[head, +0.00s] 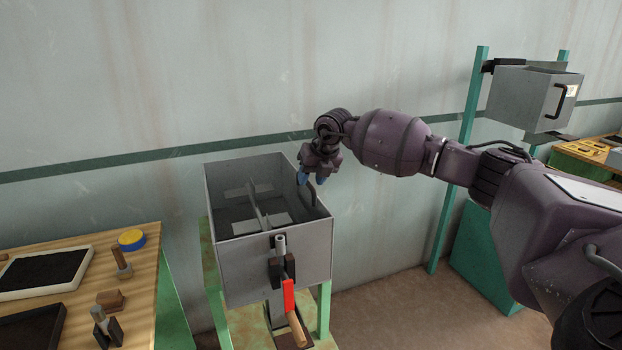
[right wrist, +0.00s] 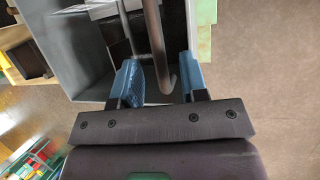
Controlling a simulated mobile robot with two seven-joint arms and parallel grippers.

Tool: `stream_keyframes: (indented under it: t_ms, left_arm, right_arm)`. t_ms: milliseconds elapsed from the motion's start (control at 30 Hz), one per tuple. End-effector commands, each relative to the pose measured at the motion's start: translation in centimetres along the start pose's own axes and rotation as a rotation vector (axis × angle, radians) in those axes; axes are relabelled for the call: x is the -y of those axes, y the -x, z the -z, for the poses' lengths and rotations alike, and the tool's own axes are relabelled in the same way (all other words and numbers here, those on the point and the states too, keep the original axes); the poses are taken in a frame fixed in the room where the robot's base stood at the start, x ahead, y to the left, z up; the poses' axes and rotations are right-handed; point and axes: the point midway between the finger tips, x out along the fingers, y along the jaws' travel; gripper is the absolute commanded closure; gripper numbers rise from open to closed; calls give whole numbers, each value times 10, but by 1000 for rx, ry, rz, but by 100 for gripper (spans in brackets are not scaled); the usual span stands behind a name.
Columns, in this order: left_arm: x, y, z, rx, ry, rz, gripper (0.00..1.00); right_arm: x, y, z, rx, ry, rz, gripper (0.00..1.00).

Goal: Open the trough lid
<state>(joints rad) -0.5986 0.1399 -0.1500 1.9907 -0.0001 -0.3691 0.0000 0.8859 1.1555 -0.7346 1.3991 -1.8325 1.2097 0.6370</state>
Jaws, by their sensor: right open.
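The trough (head: 285,255) is a grey metal box on a green stand, and I see into its top. Inside are a shaft and pale plates; I cannot make out a separate lid. A dark curved handle (head: 309,193) shows at its right side. My right gripper (head: 312,179) is above the right rim, blue fingers pointing down, close to the handle. In the right wrist view the open fingers (right wrist: 160,62) stand either side of the bent handle bar (right wrist: 154,35), with gaps visible; I cannot tell whether they touch it. My left gripper is out of view.
A red lever with a wooden grip (head: 297,328) is at the trough's front. A wooden bench (head: 143,285) with trays, a yellow-blue round tin (head: 131,239) and small tools stands at left. Another grey box (head: 528,97) with a handle hangs on green posts at right.

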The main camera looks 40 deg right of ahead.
Motion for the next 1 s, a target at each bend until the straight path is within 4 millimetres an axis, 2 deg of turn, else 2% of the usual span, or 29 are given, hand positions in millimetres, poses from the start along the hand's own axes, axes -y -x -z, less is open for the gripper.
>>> stream_keyframes:
  t_ms: [133, 400, 433, 700, 1000]
  left_arm:
    - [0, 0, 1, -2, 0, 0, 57]
    - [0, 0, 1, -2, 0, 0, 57]
    - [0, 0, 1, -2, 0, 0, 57]
    - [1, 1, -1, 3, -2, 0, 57]
    - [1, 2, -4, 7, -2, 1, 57]
  right_arm:
    - [0, -8, 0, -1, 0, 0, 60]
    - [0, -9, 0, 0, 1, 0, 60]
    - [0, -9, 0, 0, 1, 0, 61]
    - [0, -8, 0, 0, 1, 0, 100]
    - [-1, -8, -1, 0, 2, 2, 100]
